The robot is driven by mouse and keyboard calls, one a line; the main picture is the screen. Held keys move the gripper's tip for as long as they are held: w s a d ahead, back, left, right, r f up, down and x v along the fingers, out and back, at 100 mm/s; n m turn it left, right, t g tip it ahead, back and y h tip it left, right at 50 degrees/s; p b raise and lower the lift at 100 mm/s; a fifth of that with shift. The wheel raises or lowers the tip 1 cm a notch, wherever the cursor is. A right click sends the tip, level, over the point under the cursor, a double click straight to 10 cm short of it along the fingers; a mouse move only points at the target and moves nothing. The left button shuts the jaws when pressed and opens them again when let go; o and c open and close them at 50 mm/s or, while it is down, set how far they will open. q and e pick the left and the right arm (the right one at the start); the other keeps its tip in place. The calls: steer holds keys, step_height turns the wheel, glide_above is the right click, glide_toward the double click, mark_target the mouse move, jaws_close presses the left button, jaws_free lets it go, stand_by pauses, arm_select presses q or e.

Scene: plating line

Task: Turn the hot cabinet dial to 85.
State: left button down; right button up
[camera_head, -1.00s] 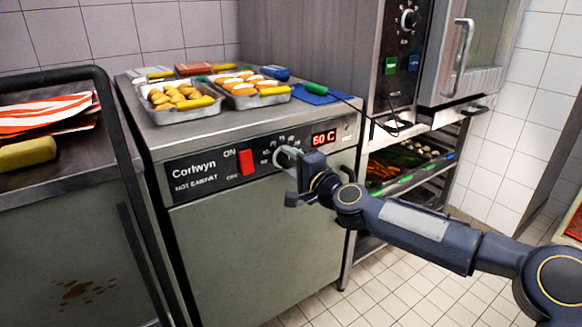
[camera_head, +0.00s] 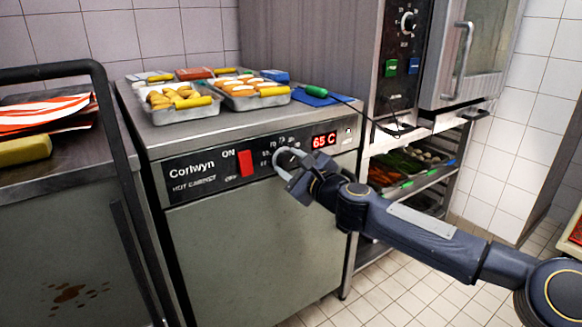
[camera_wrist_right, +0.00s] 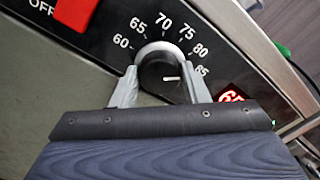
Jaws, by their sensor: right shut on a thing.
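The hot cabinet (camera_head: 260,235) stands mid-view, its dark front panel marked Corlwyn. Its red display (camera_head: 324,140) reads 65 C and is partly visible in the wrist view (camera_wrist_right: 231,96). The dial (camera_wrist_right: 158,63) is a round knob with a grey rim and dark face, with a scale from 60 to 85 around it. My right gripper (camera_head: 289,162) is shut on the dial, one finger on each side. My left gripper is out of view.
A red switch (camera_head: 245,163) sits left of the dial. Two trays of food (camera_head: 250,101) and a green-handled probe (camera_head: 316,91) lie on the cabinet top. An oven (camera_head: 460,60) stands at the right, above a rack of vegetables. A black-railed trolley (camera_head: 60,180) stands at left.

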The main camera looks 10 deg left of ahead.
steer(key=shift+m, duration=0.9)
steer(key=o, duration=1)
steer(key=b+v, duration=0.1)
steer(key=v, duration=0.6)
steer(key=shift+s+d, duration=0.3)
steer(key=shift+d, duration=0.05)
